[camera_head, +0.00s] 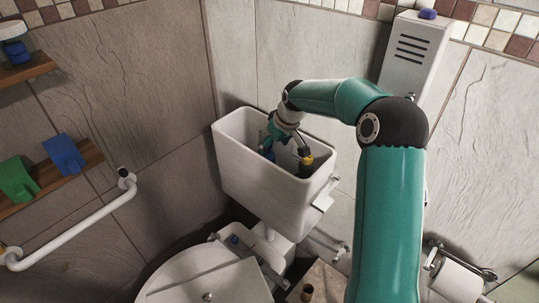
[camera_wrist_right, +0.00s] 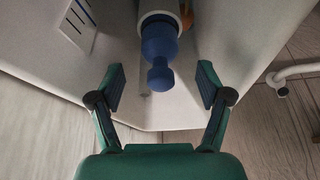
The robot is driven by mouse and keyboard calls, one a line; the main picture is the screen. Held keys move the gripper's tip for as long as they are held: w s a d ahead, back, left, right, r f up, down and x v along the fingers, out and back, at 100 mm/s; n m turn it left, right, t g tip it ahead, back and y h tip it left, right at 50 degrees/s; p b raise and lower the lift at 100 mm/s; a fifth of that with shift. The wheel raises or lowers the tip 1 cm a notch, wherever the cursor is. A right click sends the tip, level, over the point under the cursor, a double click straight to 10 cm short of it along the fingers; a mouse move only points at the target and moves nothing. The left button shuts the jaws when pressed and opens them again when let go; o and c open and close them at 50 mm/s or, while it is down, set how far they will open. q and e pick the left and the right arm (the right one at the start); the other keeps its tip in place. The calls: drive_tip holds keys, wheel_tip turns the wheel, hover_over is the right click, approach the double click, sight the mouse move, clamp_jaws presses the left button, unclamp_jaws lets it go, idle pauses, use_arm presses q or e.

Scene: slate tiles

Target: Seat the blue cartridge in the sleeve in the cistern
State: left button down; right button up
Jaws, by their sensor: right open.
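The white cistern (camera_head: 240,170) is open at the top, in the middle of the head view. My right gripper (camera_wrist_right: 162,76) is open, its fingers on either side of the narrow knob end of the blue cartridge (camera_wrist_right: 160,48), with gaps on both sides. The cartridge's wide end is at the pale rim of the sleeve (camera_wrist_right: 145,10); how deep it sits I cannot tell. In the head view my right arm reaches down into the cistern, and a bit of blue shows beside the gripper, mostly hidden. My left gripper is not in view.
A dark part with a yellow band (camera_head: 306,160) stands inside the cistern at the right. The toilet lid (camera_head: 205,275) is below. A white grab bar (camera_head: 80,230) is on the left wall, and a toilet roll (camera_head: 457,281) at the lower right.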

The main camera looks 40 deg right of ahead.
drive_tip(key=shift+v, duration=2.05)
